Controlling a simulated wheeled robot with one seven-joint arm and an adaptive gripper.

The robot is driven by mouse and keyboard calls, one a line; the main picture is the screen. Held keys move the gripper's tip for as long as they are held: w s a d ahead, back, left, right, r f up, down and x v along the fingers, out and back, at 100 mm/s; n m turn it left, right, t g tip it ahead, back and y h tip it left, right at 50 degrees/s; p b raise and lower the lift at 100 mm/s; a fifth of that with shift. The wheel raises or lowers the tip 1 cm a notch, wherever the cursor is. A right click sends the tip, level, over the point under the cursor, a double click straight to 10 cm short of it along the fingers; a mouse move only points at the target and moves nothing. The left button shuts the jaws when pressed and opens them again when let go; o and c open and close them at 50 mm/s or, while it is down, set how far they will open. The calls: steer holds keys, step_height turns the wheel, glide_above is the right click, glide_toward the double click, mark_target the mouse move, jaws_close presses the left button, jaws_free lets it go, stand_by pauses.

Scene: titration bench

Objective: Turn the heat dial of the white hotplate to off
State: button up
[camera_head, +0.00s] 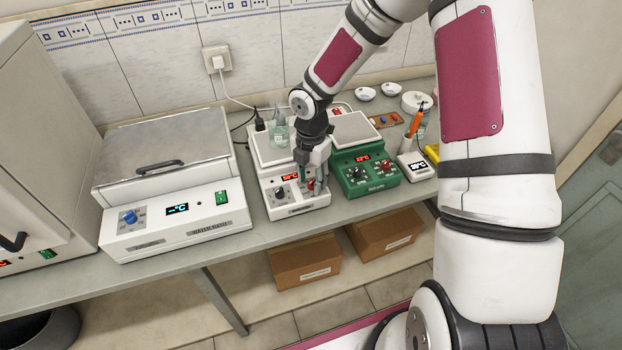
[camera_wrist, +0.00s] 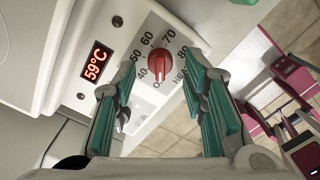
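The white hotplate (camera_head: 296,197) stands on the bench between a water bath and a green hotplate. Its display (camera_wrist: 95,62) reads 59°C in the wrist view. Its red heat dial (camera_wrist: 160,62) shows in the wrist view, ringed by printed numbers; its exact setting is hard to tell. My gripper (camera_head: 314,186) is in front of the panel's right side in the head view and partly hides the dial. In the wrist view its green-padded fingers (camera_wrist: 160,82) are apart, one on each side of the dial. Nothing is held, and contact with the dial is not clear.
The green hotplate (camera_head: 366,175) is close on the right, with a small white meter (camera_head: 415,166) beyond it. A glass flask (camera_head: 279,134) stands at the white hotplate's back. The water bath (camera_head: 175,220) is on the left. Cardboard boxes (camera_head: 305,262) sit below the bench.

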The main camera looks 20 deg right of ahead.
mark_target(311, 182)
step_height(311, 182, up, 12)
steer(key=shift+f, duration=0.25)
stand_by(0.5)
steer(key=s+d+r+m+t+h, duration=0.2)
steer(key=s+r+m, duration=1.05)
steer(key=r, duration=0.35)
steer(key=s+a+r+m+t+y, duration=0.1)
steer(key=s+r+m+t+y, duration=0.1)
steer(key=s+r+m, duration=0.4)
steer(key=s+m+t, duration=0.1)
steer(key=s+m, duration=0.4)
steer(key=m, duration=0.1)
steer(key=shift+s+a+t, duration=0.25)
steer(key=shift+s+t, duration=0.05)
